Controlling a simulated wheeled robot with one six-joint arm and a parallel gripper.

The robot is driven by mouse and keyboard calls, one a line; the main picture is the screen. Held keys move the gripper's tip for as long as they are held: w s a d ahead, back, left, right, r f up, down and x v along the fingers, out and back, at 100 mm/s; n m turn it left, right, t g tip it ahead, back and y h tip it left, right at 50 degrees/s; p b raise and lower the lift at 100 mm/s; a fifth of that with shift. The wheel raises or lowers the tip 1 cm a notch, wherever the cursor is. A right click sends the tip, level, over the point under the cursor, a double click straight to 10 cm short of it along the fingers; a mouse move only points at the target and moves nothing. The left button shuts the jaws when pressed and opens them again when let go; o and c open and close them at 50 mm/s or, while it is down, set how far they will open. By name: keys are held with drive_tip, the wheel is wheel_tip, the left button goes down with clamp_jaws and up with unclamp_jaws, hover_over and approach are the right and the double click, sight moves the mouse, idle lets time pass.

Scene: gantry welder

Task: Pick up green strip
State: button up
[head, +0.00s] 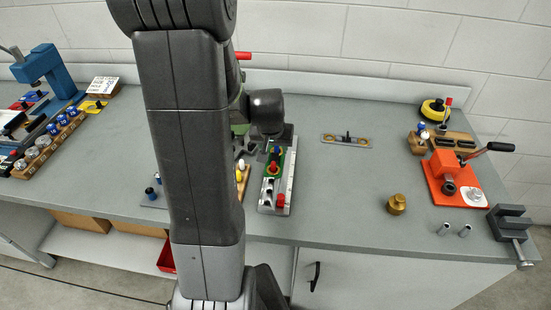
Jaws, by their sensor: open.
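A narrow green strip (269,172) lies in a long metal fixture (284,196) near the middle of the bench. A green machine body (241,108) with a red rod is mostly hidden behind my arm. My gripper is not visible; my large arm link covers the area left of the fixture.
A flat strip with yellow ends (347,140) lies right of the fixture. A brass knob (396,204), red toggle press (458,178) and grey vise (511,228) stand farther right. A blue press (45,70) stands far left. The bench between fixture and brass knob is clear.

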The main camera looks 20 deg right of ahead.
sight(275, 153)
drive_tip(key=shift+p+x, duration=0.35)
drive_tip(key=shift+x, duration=1.8)
drive_tip(key=shift+d, duration=0.1)
drive_tip(key=shift+r, duration=0.1)
clamp_jaws()
